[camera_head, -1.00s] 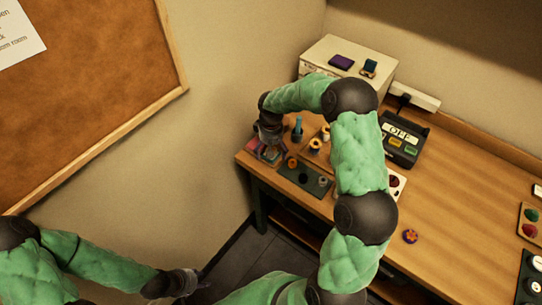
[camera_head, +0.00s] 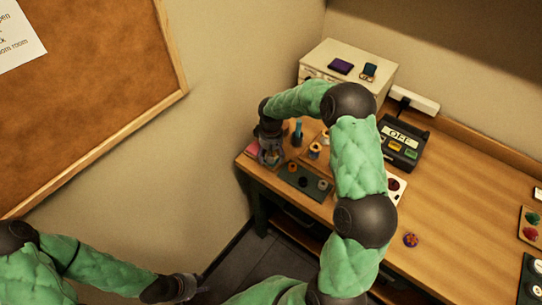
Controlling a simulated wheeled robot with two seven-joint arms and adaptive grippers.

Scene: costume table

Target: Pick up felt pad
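I cannot tell for sure which thing is the felt pad. A flat pink piece (camera_head: 252,149) lies at the table's far left corner, partly hidden by my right gripper (camera_head: 271,160). That gripper points down over the corner, low and close to the small coloured things there. Whether its fingers hold anything is too small to tell. A flat purple piece (camera_head: 341,66) lies on the white box (camera_head: 346,54) at the back. My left gripper (camera_head: 190,287) hangs at the lower left, away from the table; its finger opening is unclear.
A dark green tray (camera_head: 288,174) with spools lies right of my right gripper. A blue-green bottle (camera_head: 297,134) stands close behind it. A black device (camera_head: 402,143) is at the back. A round patterned piece (camera_head: 411,240) lies near the front edge. The table's middle right is clear.

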